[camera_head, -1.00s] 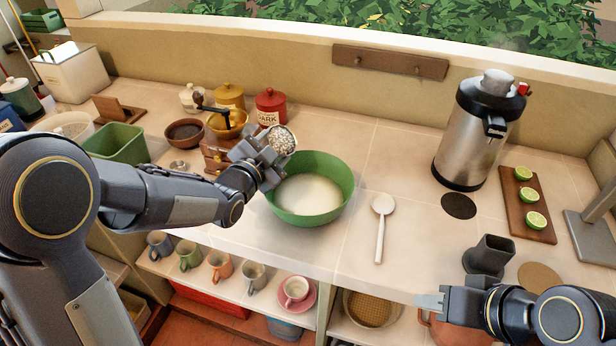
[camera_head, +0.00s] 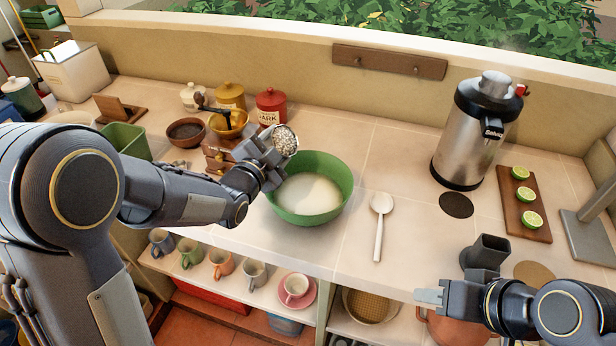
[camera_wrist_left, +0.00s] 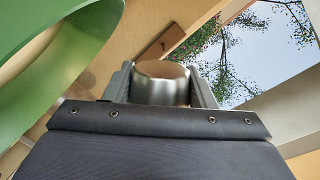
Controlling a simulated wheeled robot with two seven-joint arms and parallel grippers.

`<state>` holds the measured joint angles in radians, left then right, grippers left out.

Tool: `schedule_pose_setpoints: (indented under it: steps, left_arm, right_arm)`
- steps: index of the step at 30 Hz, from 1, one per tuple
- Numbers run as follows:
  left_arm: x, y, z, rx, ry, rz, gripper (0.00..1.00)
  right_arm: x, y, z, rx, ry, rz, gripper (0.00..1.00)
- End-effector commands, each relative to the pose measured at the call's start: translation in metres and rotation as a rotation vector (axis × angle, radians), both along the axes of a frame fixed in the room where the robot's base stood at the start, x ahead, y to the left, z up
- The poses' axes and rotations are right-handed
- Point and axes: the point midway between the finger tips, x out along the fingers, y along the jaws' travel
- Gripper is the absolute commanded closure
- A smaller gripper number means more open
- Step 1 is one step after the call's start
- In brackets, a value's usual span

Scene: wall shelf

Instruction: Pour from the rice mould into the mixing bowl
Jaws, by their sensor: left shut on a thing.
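The rice mould (camera_head: 286,140) is a small metal cup with speckled white rice showing at its mouth. My left gripper (camera_head: 273,153) is shut on it and holds it tilted above the far left rim of the mixing bowl. In the left wrist view the mould's shiny side (camera_wrist_left: 162,84) sits between the two fingers (camera_wrist_left: 162,90). The green mixing bowl (camera_head: 336,202) stands on the counter with a pale white layer inside; its side also shows in the left wrist view (camera_wrist_left: 60,60). My right gripper (camera_head: 430,297) is low at the counter's front edge, apart from the bowl; its jaw opening is unclear.
A white spoon (camera_head: 380,205) lies right of the bowl. A steel flask (camera_head: 468,140) and a board (camera_head: 517,215) with lime halves stand further right. A coffee grinder (camera_head: 218,158) and a red canister (camera_head: 271,105) stand behind the left gripper. Mugs sit on the shelf below.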

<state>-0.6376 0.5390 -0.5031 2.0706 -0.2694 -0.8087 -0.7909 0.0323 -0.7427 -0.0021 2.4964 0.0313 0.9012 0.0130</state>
Motion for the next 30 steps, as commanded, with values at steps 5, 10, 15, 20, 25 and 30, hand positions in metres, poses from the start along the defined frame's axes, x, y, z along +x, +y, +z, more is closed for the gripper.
schedule_pose_setpoints:
  steps: [5,10,15,20,25,30]
  left_arm:
    - [0.000,0.000,0.002,0.021,-0.013,0.001,0.75]
    - [0.000,0.000,0.003,0.042,-0.023,0.000,0.75]
    - [0.000,-0.001,0.004,0.061,-0.034,-0.001,0.75]
    - [0.000,-0.001,0.005,0.081,-0.045,0.000,0.75]
    - [-0.001,-0.001,0.003,0.101,-0.056,0.000,0.75]
    - [-0.001,-0.002,0.002,0.120,-0.066,0.000,0.75]
  right_arm:
    - [0.000,0.000,0.004,0.000,0.000,0.000,0.64]
    - [0.000,0.000,0.007,0.000,0.000,0.000,0.64]
    - [0.000,0.000,0.009,0.000,0.000,0.000,0.64]
    - [0.000,0.000,0.012,0.000,0.000,0.000,0.64]
    - [0.000,0.000,0.012,0.000,0.000,0.000,0.64]
    - [0.000,0.000,0.013,0.000,0.000,0.000,0.64]
